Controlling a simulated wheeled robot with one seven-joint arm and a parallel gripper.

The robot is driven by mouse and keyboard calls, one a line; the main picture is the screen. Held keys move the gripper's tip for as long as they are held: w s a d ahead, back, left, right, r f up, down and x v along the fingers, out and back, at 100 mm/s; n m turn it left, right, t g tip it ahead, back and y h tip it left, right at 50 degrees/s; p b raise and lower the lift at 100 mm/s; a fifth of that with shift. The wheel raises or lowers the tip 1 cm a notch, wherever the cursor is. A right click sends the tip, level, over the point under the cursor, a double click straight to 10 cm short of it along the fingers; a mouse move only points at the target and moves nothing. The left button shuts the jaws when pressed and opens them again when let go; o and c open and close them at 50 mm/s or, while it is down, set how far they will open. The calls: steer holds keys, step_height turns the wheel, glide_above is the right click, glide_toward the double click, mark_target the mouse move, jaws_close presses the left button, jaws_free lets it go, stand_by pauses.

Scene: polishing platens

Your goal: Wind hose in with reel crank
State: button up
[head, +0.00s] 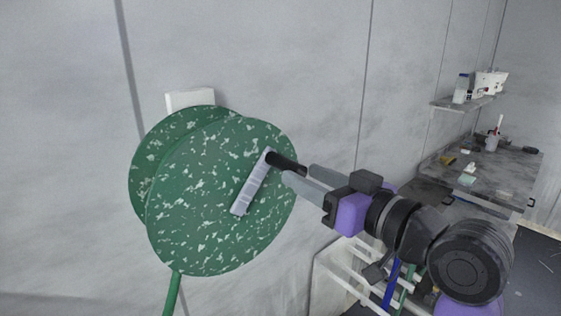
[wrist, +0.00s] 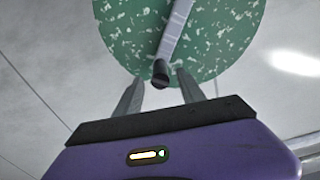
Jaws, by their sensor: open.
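The green speckled hose reel (head: 200,200) hangs on the wall in the head view and also fills the top of the wrist view (wrist: 125,30). Its grey crank arm (head: 250,185) slants up and to the right across the front disc. A black crank handle (head: 287,163) sticks out from the upper end of the arm. The green hose (head: 172,294) hangs down from the reel's lower left. My gripper (head: 296,172) is open at the handle's tip. In the wrist view the handle's end (wrist: 160,80) shows between the two fingertips, with gaps on both sides.
A white wall mount (head: 189,98) shows behind the reel. A white-framed rack (head: 340,275) stands below my arm. At the right are a workbench (head: 500,172) with small items and a wall shelf (head: 466,103) above it. The wall left of the reel is clear.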

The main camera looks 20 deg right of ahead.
mark_target(281, 164)
steer(key=p+x, duration=0.1)
steer(key=x, duration=0.6)
steer(key=shift+w+p, duration=0.15)
steer(key=shift+p, duration=0.15)
jaws_close()
steer(key=shift+f, duration=0.1)
stand_by(1.0)
